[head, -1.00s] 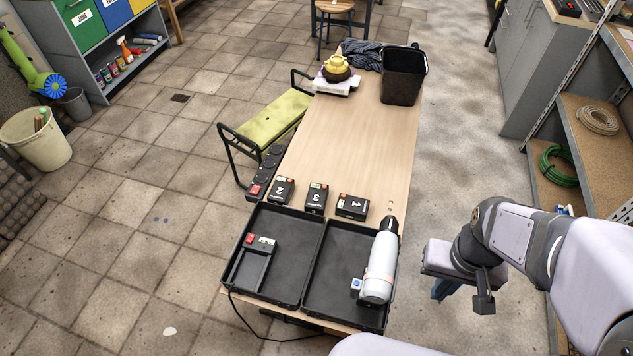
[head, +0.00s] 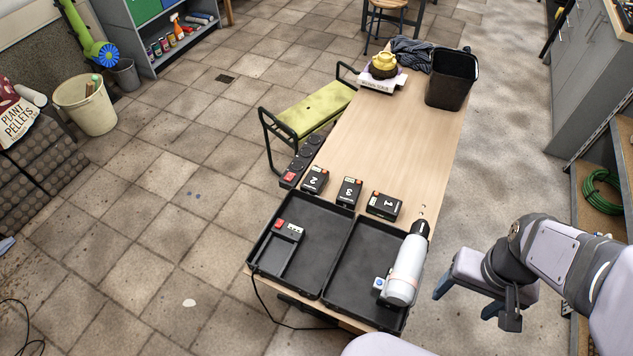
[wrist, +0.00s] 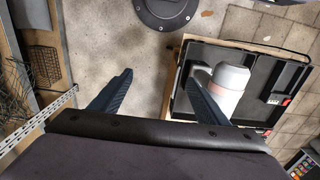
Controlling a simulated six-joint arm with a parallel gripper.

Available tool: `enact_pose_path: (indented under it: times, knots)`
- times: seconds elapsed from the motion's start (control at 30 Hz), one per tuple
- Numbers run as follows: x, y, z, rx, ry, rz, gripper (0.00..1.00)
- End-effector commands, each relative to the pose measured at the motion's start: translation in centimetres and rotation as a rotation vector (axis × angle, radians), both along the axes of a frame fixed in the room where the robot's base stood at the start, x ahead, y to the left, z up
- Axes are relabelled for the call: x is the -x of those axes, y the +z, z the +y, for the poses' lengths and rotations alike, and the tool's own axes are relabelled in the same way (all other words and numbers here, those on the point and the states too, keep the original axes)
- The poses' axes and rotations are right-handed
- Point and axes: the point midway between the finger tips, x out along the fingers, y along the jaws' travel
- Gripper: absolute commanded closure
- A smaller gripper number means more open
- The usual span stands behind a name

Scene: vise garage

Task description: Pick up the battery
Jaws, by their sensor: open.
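Several black battery blocks stand in a row on the wooden table (head: 405,130), behind the open case. They are the battery marked 2 (head: 314,180), the battery marked 3 (head: 348,191) and the battery marked 1 (head: 384,205). The pictures do not tell which one the task means. My gripper (head: 462,300) is off the table's right side, apart from the batteries. In the wrist view my gripper (wrist: 160,85) has its two blue fingers spread wide with nothing between them.
The open black case (head: 262,235) fills the table's near end, with a charger (head: 287,232) in its left half. A white bottle-like tool (head: 405,268) lies at its right side, nearest my gripper. A power strip (head: 303,160) runs along the left edge. A black bin (head: 452,80) stands farther back.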

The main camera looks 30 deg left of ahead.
Motion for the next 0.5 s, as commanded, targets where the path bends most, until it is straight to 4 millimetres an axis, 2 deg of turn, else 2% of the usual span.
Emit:
enact_pose_path:
  times: [0.17,0.37,0.5]
  knots:
    - [-2.7,1.0,0.7,0.004,-0.001,-0.022,0.31]
    - [-9.5,2.3,3.4,0.012,-0.004,-0.075,0.31]
    - [-14.2,2.2,6.3,0.018,-0.004,-0.109,0.31]
